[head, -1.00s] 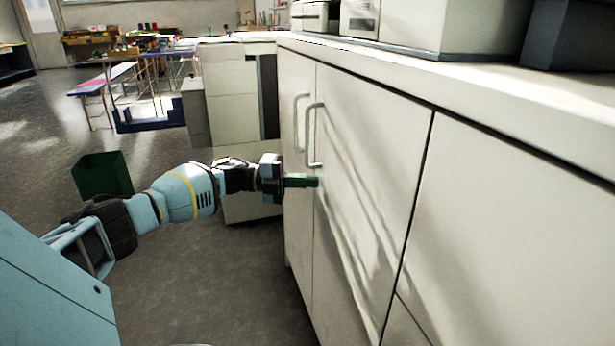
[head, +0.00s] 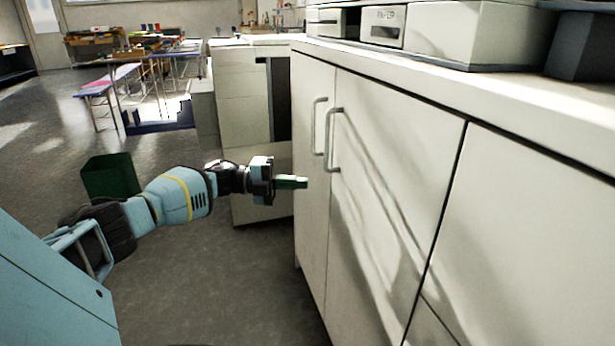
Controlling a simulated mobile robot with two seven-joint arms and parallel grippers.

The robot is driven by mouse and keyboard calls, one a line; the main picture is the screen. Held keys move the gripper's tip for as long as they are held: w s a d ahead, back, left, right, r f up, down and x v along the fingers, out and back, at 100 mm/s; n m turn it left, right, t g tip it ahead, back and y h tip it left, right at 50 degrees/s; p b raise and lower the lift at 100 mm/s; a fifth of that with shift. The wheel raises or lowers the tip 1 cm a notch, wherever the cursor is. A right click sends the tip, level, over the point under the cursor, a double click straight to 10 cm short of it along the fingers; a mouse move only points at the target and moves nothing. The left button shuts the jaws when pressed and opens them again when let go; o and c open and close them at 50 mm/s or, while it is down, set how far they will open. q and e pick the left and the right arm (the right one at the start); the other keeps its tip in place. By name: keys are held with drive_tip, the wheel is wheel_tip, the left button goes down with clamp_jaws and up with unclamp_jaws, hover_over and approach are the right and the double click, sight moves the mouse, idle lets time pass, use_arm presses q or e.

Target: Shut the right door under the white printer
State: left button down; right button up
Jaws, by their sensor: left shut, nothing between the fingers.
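The white printer (head: 470,35) appears to be the pale machine at the top, cut off by the picture's edge, on the counter. Below it is a white cabinet with two doors whose bar handles stand side by side. The right door (head: 400,200) looks flush with the cabinet front. The left door (head: 311,220) also looks flush. My left gripper (head: 293,182) has its green fingers shut and empty. It shows in front of the left door, below the handles; whether it touches the door is hard to tell. My right gripper is out of view.
Another white cabinet (head: 240,110) with a dark recess stands behind my left gripper. A dark green bin (head: 110,176) stands on the floor at left. Work tables (head: 150,62) stand farther back. The grey floor between my arm and the cabinet is open.

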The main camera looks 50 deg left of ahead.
use_arm(q)
drive_tip(key=s+a+b, duration=0.1)
drive_tip(key=s+a, duration=0.1)
drive_tip(key=a, duration=0.4)
drive_tip(key=shift+s+f, duration=0.15)
drive_tip(key=shift+s, duration=0.25)
